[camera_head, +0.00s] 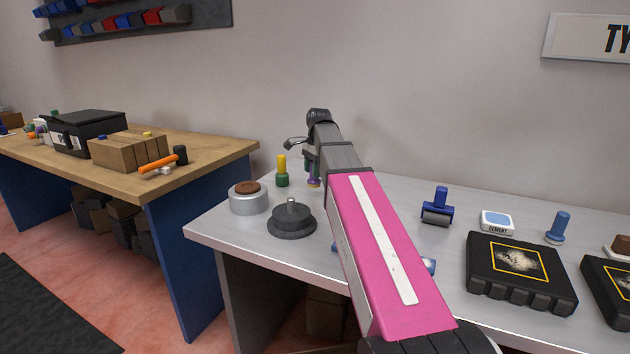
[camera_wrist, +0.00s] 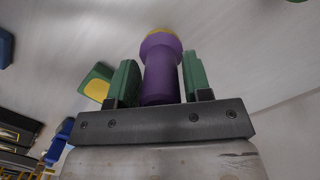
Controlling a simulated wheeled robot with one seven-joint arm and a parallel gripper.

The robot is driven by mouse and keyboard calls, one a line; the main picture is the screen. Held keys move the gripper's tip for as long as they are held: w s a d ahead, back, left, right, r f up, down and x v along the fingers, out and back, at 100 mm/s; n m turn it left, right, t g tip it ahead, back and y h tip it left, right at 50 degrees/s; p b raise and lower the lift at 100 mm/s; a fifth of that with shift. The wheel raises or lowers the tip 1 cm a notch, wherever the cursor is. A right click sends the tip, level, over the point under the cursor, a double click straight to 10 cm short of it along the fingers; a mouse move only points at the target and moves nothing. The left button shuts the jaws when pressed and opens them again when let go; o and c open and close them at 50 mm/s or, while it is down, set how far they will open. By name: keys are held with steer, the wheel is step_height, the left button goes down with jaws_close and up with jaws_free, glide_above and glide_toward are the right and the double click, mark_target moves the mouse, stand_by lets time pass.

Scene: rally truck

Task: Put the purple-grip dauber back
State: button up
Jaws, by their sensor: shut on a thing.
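The purple-grip dauber (camera_wrist: 161,72) is between the green fingers of my gripper (camera_wrist: 160,68) in the wrist view, with a yellow band at its far end. My gripper is shut on it. In the head view my gripper (camera_head: 312,167) is over the back left of the grey table, partly hidden by my arm. A small purple part of the dauber (camera_head: 314,183) shows below it; I cannot tell whether it touches the table. A silver round tin with a brown top (camera_head: 248,203) and a dark disc with an upright peg (camera_head: 292,222) stand to the left.
A yellow-and-green dauber (camera_head: 282,172) stands close left of my gripper. To the right are a blue roller (camera_head: 437,207), a cement tin (camera_head: 497,222), a blue-handled tool (camera_head: 559,228) and a black case (camera_head: 520,275). The wall rises behind the grey table (camera_head: 225,237).

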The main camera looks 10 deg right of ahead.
steer(key=shift+w+d+f, duration=0.3)
steer(key=shift+d+f, duration=0.05)
steer(key=shift+f, duration=1.75)
steer(key=o, duration=1.1)
steer(key=shift+f, duration=0.1)
